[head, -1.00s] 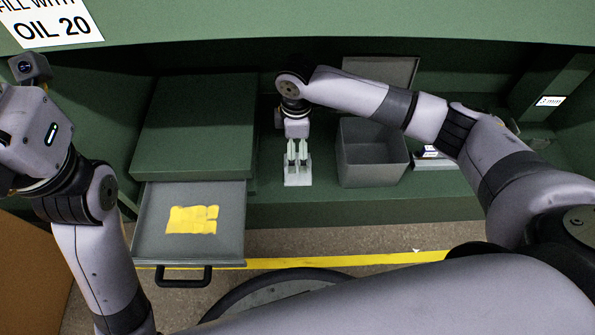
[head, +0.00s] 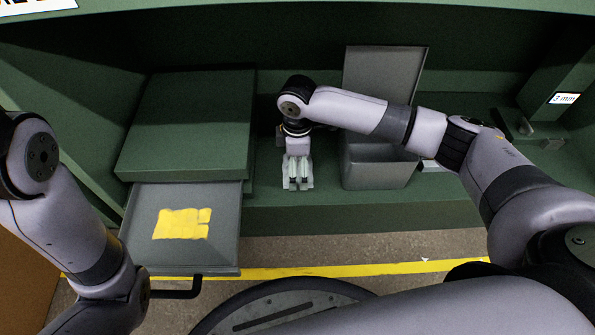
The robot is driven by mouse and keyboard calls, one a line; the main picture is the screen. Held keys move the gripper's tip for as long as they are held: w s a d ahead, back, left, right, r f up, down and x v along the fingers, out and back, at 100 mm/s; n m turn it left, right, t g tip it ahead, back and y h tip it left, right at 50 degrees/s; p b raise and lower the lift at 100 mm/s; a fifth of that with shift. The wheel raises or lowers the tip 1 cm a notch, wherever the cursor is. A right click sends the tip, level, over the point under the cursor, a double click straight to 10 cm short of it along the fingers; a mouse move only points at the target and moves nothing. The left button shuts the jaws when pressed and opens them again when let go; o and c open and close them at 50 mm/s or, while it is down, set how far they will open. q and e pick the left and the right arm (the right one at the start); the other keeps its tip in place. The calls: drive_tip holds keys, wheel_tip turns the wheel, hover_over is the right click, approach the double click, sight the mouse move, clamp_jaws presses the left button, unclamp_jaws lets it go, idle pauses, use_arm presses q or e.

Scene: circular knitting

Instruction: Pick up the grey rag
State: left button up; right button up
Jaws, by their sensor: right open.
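I cannot make out a grey rag for certain. My right gripper (head: 298,184) points down at the green shelf, left of the grey box, with its fingers open. A small pale grey thing (head: 288,172) is right at its fingertips; whether it is cloth or something rigid, I cannot tell. The fingers cover much of it. My left arm is at the left edge, and its gripper is out of the picture.
A grey drawer (head: 138,240) is open at the left, with a yellow patch-like thing (head: 182,224) in it. A grey box (head: 376,174) with a raised lid (head: 385,75) stands right of the right gripper. Small items lie at the far right.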

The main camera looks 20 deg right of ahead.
drive_tip(key=c, duration=1.1)
drive_tip(key=shift+d, duration=0.1)
drive_tip(key=c, duration=0.4)
